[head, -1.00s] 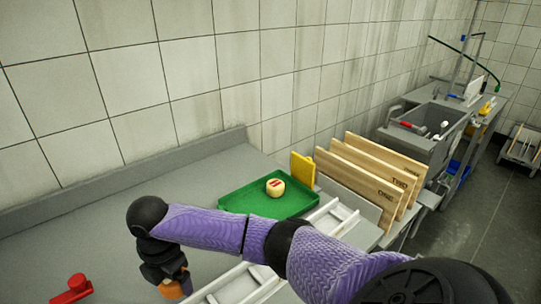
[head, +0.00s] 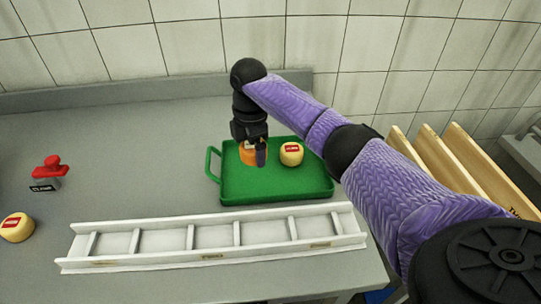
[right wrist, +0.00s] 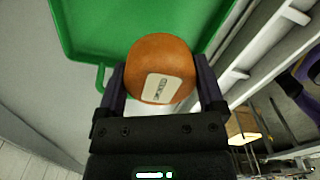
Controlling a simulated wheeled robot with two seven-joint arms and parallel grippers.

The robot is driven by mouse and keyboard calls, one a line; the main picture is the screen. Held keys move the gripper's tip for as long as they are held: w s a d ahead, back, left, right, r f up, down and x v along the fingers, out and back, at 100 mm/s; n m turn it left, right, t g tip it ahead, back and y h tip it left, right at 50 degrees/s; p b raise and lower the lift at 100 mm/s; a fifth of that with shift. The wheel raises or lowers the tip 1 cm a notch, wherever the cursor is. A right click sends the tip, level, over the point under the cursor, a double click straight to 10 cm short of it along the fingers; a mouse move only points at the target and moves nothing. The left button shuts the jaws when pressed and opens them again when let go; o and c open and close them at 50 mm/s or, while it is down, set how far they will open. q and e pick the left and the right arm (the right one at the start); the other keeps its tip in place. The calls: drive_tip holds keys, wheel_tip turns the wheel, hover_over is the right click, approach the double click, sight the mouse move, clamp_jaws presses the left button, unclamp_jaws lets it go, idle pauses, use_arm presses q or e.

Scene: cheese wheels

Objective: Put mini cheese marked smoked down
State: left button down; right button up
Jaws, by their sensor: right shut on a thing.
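My right gripper (head: 256,160) is shut on an orange-brown mini cheese (head: 246,154) with a pale label. In the right wrist view the cheese (right wrist: 165,66) sits between the two fingers; its label text is too small to read. The gripper points down over the left part of a green tray (head: 270,192). I cannot tell whether the cheese touches the tray floor. A pale yellow mini cheese with a red label (head: 291,153) stands on the tray to the right of the held one. My left gripper is not in view.
A white slotted rack (head: 215,238) lies in front of the tray. At the left are another yellow cheese (head: 16,228) and a red-handled stamp (head: 52,167). Wooden boards (head: 465,165) stand at the right. The tiled wall (head: 180,40) closes the back.

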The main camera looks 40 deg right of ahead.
sight(255, 180)
wheel_tip(255, 180, down, 8)
drive_tip(key=shift+r+b, duration=0.15)
drive_tip(key=shift+b, duration=1)
drive_tip(key=shift+r, duration=0.1)
drive_tip(key=o, duration=1.2)
wheel_tip(255, 180, up, 12)
drive_tip(key=p, duration=0.4)
